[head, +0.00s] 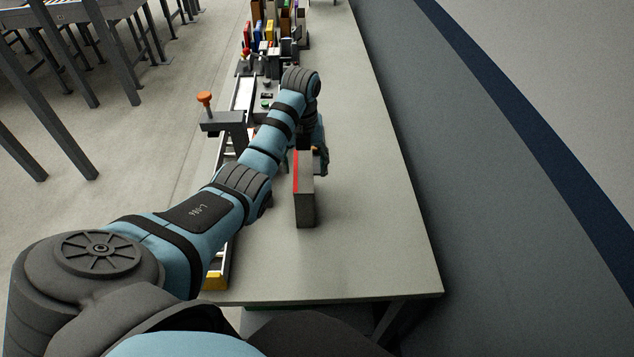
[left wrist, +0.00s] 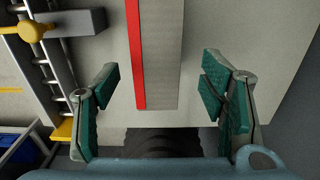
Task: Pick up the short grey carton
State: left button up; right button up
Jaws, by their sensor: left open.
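The short grey carton (head: 307,205) stands upright on the table, with a red face on its left side. In the left wrist view the carton (left wrist: 162,55) shows as a grey strip with a red edge, reaching in from the top. My left gripper (head: 318,155) is at the far end of the carton in the head view, partly hidden by my arm. In the left wrist view the gripper (left wrist: 160,85) is open, with one green-padded finger on each side of the carton's line and gaps to both. My right gripper is not in view.
The table (head: 365,180) is clear to the right of the carton. A clamp with an orange knob (head: 205,98) and a rail with a yellow end (head: 216,276) lie along the left edge. Several coloured upright items (head: 262,30) stand at the far end.

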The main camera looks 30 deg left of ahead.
aim_at(306, 170)
pick_arm(q)
jog(key=f, duration=0.2)
jog(key=w+f, duration=0.1)
jog(key=f, duration=0.2)
jog(key=shift+w+a+f, duration=0.2)
jog(key=shift+w+f, duration=0.05)
jog(key=shift+f, duration=0.45)
jog(key=f+b, duration=0.2)
jog(key=b, duration=0.1)
jog(key=s+f+b, duration=0.1)
jog(key=f+b, duration=0.1)
jog(key=b, duration=0.1)
jog(key=shift+s+a+f, duration=0.15)
jog(key=shift+f, duration=0.15)
jog(key=shift+w+r, duration=0.15)
jog(key=shift+w, duration=0.1)
jog(key=shift+c, duration=0.7)
jog(key=shift+r+p, duration=0.1)
jog(key=shift+p, duration=0.2)
jog(key=c, duration=1.1)
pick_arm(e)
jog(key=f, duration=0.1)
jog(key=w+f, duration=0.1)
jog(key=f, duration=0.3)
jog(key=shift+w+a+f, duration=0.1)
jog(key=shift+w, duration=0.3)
